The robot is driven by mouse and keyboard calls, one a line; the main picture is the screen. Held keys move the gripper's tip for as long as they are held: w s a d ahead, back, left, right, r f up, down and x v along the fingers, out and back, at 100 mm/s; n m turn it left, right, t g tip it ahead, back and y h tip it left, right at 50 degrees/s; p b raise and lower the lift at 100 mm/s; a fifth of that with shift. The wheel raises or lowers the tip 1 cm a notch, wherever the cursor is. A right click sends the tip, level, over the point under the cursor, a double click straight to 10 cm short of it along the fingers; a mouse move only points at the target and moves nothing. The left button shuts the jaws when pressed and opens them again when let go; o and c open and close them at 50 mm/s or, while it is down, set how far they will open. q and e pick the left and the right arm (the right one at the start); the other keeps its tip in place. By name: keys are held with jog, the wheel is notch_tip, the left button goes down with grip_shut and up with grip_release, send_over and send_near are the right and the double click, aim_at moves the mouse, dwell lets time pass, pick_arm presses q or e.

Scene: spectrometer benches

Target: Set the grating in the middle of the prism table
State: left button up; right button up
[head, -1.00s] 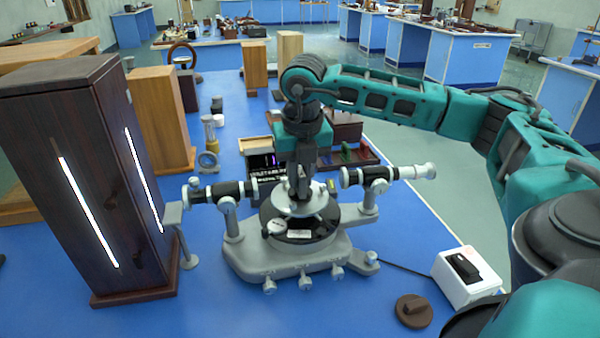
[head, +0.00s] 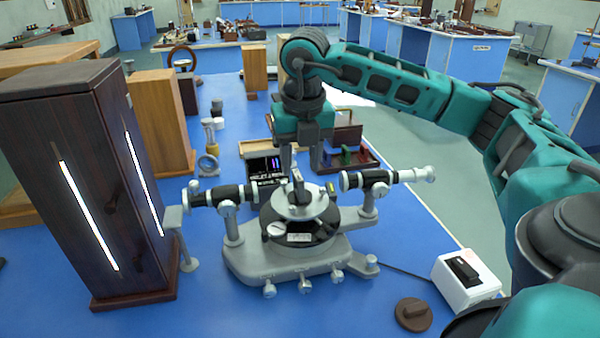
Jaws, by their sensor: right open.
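The spectrometer (head: 290,262) stands on the blue bench with its round prism table (head: 291,211) at the centre. A small dark upright piece, which looks like the grating (head: 298,188), stands on the prism table near its middle. It is seen nearly edge-on, so its exact centring is hard to tell. My right gripper (head: 300,164) is open and points down just above the grating, one finger on each side. Nothing shows between its fingertips. My left gripper is not in view.
The collimator (head: 222,195) and the telescope (head: 385,178) flank the prism table closely. A tall dark lamp housing (head: 85,190) with glowing slits stands at left. A white switch box (head: 466,278) and a brown disc (head: 413,314) lie at front right.

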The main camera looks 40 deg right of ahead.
aim_at(302, 180)
notch_tip(302, 180, up, 8)
jog(key=s, duration=0.1)
jog(key=shift+a+f, duration=0.2)
jog(key=shift+a, duration=0.05)
dwell(0.4)
